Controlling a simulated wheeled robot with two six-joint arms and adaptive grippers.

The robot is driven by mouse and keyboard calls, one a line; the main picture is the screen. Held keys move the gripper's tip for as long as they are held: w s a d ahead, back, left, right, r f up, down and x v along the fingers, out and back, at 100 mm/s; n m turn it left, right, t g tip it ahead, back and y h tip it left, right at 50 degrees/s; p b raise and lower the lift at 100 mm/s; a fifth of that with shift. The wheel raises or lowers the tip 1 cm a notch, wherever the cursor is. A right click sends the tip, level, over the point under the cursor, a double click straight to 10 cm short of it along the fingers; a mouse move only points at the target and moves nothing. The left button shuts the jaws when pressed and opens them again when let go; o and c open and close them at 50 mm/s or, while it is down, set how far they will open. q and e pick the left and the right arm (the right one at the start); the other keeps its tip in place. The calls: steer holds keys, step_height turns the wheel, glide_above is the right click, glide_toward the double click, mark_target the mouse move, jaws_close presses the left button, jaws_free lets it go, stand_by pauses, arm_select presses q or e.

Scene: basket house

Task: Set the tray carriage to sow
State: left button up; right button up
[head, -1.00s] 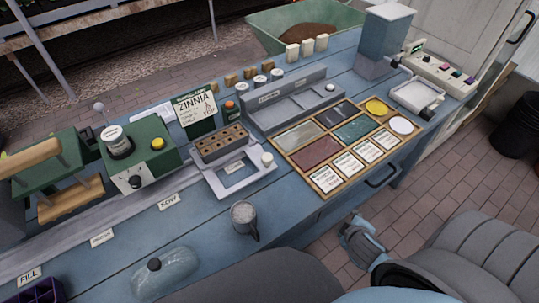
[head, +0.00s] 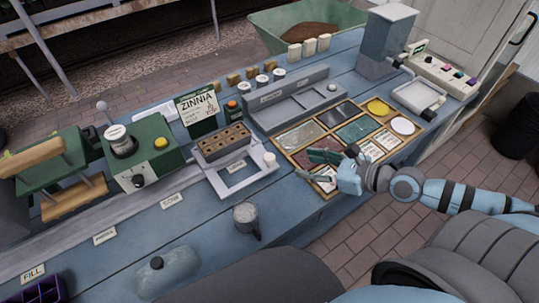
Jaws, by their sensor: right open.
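The tray carriage (head: 233,181) is a pale grey frame with a white knob (head: 269,159) at its right front corner. It sits on the bench at the right end of the light rail (head: 140,203), to the right of the label SOW (head: 172,201). A brown tray with holes (head: 223,141) stands at its back. The label FILL (head: 33,272) is at the far left. My right gripper (head: 316,166) is open and empty, with its fingers pointing left above the seed-packet board, to the right of the knob and apart from it. My left gripper is out of view.
A metal cup (head: 245,217) and a glass-like dome (head: 166,275) stand at the front. The wooden-framed board (head: 286,148) lies under my right gripper. A green machine (head: 143,160) and the ZINNIA sign (head: 197,102) stand behind the rail.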

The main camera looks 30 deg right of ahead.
mark_target(270, 157)
steer(key=x, duration=0.4)
steer(key=b+x, duration=0.1)
steer(key=x, duration=0.3)
steer(key=b+x, duration=0.1)
steer(key=x, duration=0.4)
steer(key=shift+a+r, duration=0.15)
steer(key=shift+a, duration=0.2)
jaws_close()
